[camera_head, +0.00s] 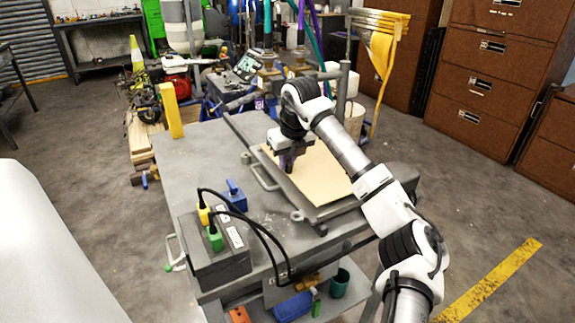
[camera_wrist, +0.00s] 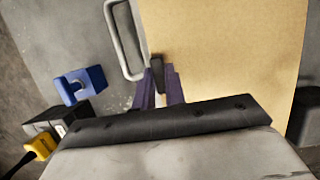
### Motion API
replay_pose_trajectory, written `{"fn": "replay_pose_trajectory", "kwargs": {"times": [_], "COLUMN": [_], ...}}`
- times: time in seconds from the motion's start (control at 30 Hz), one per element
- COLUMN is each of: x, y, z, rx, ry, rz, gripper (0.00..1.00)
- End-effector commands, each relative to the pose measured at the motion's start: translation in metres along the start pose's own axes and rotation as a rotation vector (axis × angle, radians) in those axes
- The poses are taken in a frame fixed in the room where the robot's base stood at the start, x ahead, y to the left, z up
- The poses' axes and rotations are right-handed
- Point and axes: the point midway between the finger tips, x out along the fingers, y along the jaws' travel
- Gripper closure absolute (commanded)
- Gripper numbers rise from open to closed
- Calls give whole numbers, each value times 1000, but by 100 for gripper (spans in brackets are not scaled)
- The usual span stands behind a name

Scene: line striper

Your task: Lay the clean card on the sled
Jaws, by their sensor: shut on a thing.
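The clean card (camera_head: 318,174) is a flat tan sheet over the grey sled (camera_head: 335,211) on the metal bench. It also fills the upper right of the wrist view (camera_wrist: 225,55). A dark tab (camera_wrist: 157,70) is at its left edge. My gripper (camera_head: 287,163) points down at the card's left edge; its purple fingers (camera_wrist: 160,85) are closed around the dark tab. The card looks level and covers much of the sled. I cannot tell whether its underside touches the sled all over.
On the bench, a blue padlock-shaped block (camera_head: 235,195) and a dark box (camera_head: 217,250) with yellow and green plugs and black cables stand near the front left. A grey loop handle (camera_head: 262,172) is beside the sled. Pipes and hoses stand behind.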

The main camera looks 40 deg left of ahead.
Motion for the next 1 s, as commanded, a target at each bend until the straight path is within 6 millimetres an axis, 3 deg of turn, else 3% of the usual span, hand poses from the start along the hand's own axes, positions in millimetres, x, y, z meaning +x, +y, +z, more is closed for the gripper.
{"fn": "replay_pose_trajectory", "kwargs": {"times": [0.2, 0.5, 0.53, 0.7, 1.0], "x": [22, 24, 25, 24, 22], "y": [0, 0, 0, 0, 0], "z": [-8, -9, -9, -9, -8], "rx": [0, -1, 0, 0, 0], "ry": [0, 0, 0, 0, -1], "rz": [2, 1, 1, 1, 1], "gripper": [100, 100, 85, 66, 66]}}
